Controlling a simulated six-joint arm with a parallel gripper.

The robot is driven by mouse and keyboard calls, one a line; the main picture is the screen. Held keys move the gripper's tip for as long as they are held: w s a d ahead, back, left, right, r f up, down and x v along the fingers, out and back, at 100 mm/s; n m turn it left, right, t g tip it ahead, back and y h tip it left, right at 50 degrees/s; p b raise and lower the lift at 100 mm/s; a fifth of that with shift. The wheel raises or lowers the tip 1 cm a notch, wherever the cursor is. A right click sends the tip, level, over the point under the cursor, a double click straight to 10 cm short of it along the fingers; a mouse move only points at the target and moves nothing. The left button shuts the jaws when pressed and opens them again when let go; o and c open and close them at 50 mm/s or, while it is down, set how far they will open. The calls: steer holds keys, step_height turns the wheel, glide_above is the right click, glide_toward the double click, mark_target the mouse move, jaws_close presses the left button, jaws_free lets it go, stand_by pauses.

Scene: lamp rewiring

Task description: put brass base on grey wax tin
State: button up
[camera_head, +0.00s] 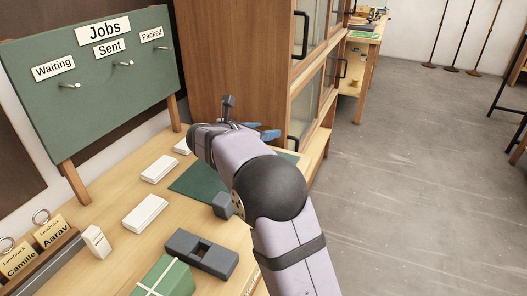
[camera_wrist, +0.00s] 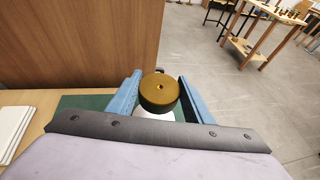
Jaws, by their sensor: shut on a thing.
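In the wrist view the brass base (camera_wrist: 158,90) is a round, gold-brown disc with dark sides and a small hole in its top. My gripper (camera_wrist: 160,80) has its two blue fingers on either side of the disc and is shut on it. A white, rounded thing shows just below the disc; I cannot tell what it is or whether they touch. In the head view my gripper (camera_head: 262,134) is near the cabinet, beyond the green mat, and my arm hides the disc. I cannot make out a grey wax tin in either view.
A green mat (camera_head: 194,183) lies on the wooden bench, with white boxes (camera_head: 146,212) to its left. A dark grey holder (camera_head: 201,254) and a green tied parcel (camera_head: 166,278) are at the front. The tall wooden cabinet (camera_head: 228,55) stands close behind my gripper.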

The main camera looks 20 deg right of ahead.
steer(key=shift+f, duration=3.2)
steer(key=shift+f, duration=0.1)
steer(key=o, duration=1.4)
steer(key=shift+f, duration=0.15)
steer(key=shift+c, duration=0.2)
steer(key=shift+a+r, duration=0.1)
steer(key=shift+r, duration=0.2)
steer(key=b+v, duration=0.1)
steer(key=v, duration=1.1)
steer(key=shift+s+f, duration=0.1)
steer(key=shift+f, duration=0.05)
